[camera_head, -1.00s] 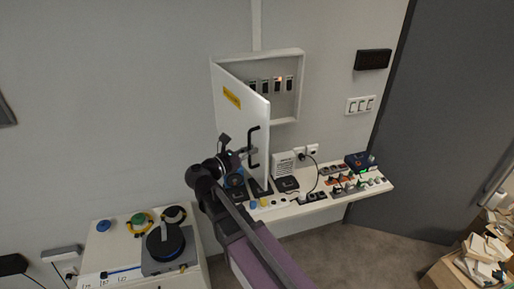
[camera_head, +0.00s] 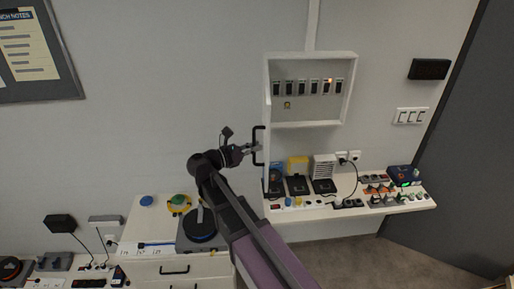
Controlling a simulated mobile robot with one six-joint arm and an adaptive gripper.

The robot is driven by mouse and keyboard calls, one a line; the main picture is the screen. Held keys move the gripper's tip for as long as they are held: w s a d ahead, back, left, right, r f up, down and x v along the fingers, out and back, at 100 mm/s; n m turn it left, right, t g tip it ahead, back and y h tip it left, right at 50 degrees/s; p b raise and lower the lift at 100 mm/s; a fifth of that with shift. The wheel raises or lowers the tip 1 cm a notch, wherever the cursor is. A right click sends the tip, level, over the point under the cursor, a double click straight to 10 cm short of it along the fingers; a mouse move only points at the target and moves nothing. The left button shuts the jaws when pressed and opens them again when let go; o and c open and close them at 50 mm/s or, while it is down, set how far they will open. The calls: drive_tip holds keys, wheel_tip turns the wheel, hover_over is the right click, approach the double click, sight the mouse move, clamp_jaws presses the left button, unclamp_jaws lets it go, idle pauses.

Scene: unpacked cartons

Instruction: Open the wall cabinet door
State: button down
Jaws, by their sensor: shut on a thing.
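The white wall cabinet (camera_head: 351,95) hangs on the wall at upper middle right. Its white door (camera_head: 267,110) stands swung out on the left side and shows nearly edge-on, so the inside is in plain view. Several dark switches (camera_head: 302,88) sit in a row inside, one with a lit orange spot. The black door handle (camera_head: 256,135) is on the door's outer face, towards the left. My gripper (camera_head: 254,148) reaches in from the left and is shut on the handle; the fingertips are small in this view.
Below the cabinet a white shelf (camera_head: 408,207) holds black devices, a beige speaker box (camera_head: 323,166), sockets and switches. A white drawer unit (camera_head: 150,215) with a round black device stands at lower left. Free wall lies left of the door.

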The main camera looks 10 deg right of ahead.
drive_tip(key=shift+s+d, duration=0.1)
drive_tip(key=shift+d, duration=0.05)
drive_tip(key=c, duration=0.7)
unclamp_jaws()
drive_tip(key=shift+v, duration=6)
